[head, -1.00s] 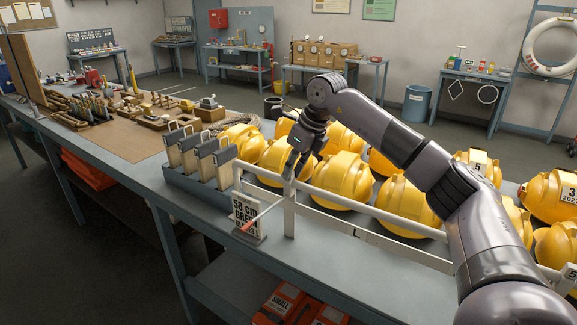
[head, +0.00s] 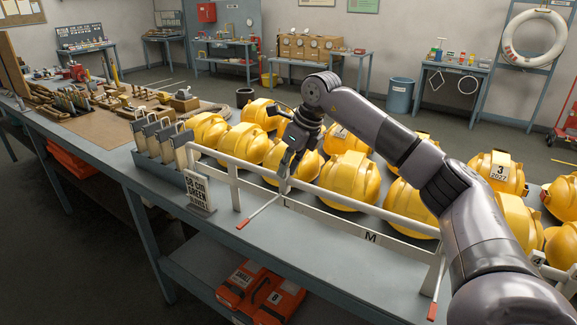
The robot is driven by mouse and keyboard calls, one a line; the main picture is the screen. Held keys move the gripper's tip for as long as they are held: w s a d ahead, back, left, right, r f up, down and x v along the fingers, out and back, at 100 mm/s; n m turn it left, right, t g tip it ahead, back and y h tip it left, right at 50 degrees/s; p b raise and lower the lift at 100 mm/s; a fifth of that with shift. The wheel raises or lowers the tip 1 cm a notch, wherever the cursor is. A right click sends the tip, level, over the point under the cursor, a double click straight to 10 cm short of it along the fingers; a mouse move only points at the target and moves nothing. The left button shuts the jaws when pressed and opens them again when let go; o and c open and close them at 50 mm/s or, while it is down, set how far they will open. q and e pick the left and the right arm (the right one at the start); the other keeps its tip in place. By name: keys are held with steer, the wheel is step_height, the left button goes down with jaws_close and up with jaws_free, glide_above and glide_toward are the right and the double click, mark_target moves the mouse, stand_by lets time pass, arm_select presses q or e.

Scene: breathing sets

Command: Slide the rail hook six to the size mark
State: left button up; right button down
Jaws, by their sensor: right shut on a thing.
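A white rail (head: 330,189) on posts runs along the near side of the table, in front of yellow helmets. Its lower bar carries a letter M (head: 370,238). A thin hook arm with a red tip (head: 243,224) sticks out from the rail toward the table's front edge. My right gripper (head: 286,186) is at the rail, shut on the top end of this hook, right of the left post. The hook's number is not readable. A second red-tipped hook (head: 433,308) is farther right, at a post, partly beside my arm. My left gripper is out of view.
Yellow helmets (head: 348,180) stand in rows close behind the rail. A grey rack of pale panels (head: 150,170) and a small sign (head: 198,192) stand left of the rail. Bare table (head: 285,225) lies in front of the rail. Orange cases (head: 262,292) are on the shelf below.

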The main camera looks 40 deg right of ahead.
steer(key=shift+w+r, duration=0.1)
steer(key=c, duration=1.9)
jaws_free()
steer(key=o, duration=0.3)
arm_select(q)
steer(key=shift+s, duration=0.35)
arm_select(e)
steer(key=shift+o, duration=0.2)
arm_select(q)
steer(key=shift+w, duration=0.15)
arm_select(e)
steer(key=v, duration=1.2)
steer(key=shift+s+f, duration=0.2)
